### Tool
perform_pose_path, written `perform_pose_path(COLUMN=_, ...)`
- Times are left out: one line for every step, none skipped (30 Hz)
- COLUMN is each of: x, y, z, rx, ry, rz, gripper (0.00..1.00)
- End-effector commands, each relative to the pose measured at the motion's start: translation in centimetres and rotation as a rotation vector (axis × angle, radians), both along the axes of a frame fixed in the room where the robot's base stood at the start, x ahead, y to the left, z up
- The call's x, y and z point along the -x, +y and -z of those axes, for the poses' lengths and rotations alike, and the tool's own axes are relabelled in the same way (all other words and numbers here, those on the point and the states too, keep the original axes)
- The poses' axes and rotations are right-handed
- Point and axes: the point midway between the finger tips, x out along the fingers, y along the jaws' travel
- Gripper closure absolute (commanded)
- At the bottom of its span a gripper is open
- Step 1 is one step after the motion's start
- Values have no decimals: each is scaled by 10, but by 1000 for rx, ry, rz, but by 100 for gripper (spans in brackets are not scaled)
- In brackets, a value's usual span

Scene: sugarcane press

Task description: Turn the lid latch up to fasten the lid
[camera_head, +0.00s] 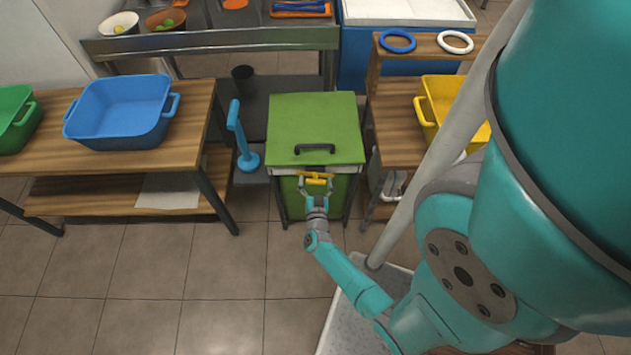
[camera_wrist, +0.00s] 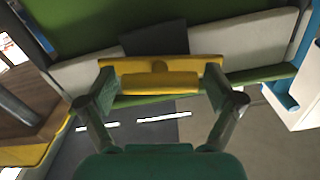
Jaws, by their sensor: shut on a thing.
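The green lid (camera_head: 315,118) with a black handle (camera_head: 314,148) lies closed on the sugarcane press cabinet (camera_head: 340,193). The yellow latch (camera_head: 314,176) is at the middle of the cabinet's front top edge, below the handle. My gripper (camera_head: 316,190) reaches it from the front. In the wrist view the yellow latch (camera_wrist: 160,77) lies crosswise between the two fingers of my gripper (camera_wrist: 160,92), which are shut on it. A dark plate (camera_wrist: 155,38) shows behind the latch, against the pale rim. I cannot tell exactly how far the latch is turned.
A wooden table with a blue basin (camera_head: 120,112) stands left of the press. A blue upright tool (camera_head: 243,140) stands between them. A wooden shelf with a yellow bin (camera_head: 450,105) and two rings (camera_head: 397,41) is at right. The floor in front is clear.

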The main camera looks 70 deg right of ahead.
Motion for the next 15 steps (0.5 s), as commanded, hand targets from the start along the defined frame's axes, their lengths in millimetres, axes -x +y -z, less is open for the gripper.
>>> perform_pose_path(x=0, y=0, z=0, rx=-15, ry=-38, rz=1, gripper=44)
perform_pose_path(x=0, y=0, z=0, rx=-25, ry=-63, rz=0, gripper=44)
perform_pose_path(x=0, y=0, z=0, rx=-39, ry=-97, rz=0, gripper=44)
perform_pose_path(x=0, y=0, z=0, rx=-50, ry=-124, rz=0, gripper=44)
perform_pose_path(x=0, y=0, z=0, rx=-61, ry=-151, rz=0, gripper=44)
perform_pose_path(x=0, y=0, z=0, rx=-76, ry=-186, rz=0, gripper=44)
perform_pose_path(x=0, y=0, z=0, rx=-86, ry=-213, rz=1, gripper=44)
perform_pose_path(x=0, y=0, z=0, rx=-97, ry=-239, rz=1, gripper=44)
perform_pose_path(x=0, y=0, z=0, rx=-111, ry=-274, rz=1, gripper=44)
perform_pose_path(x=0, y=0, z=-1, rx=-123, ry=-301, rz=1, gripper=44)
perform_pose_path(x=0, y=0, z=-1, rx=-134, ry=-328, rz=1, gripper=44)
perform_pose_path(x=0, y=0, z=-1, rx=-148, ry=-362, rz=1, gripper=44)
perform_pose_path(x=0, y=0, z=-1, rx=-159, ry=-389, rz=1, gripper=44)
perform_pose_path(x=0, y=0, z=-1, rx=-170, ry=-416, rz=1, gripper=44)
perform_pose_path(x=0, y=0, z=-1, rx=-184, ry=-450, rz=1, gripper=44)
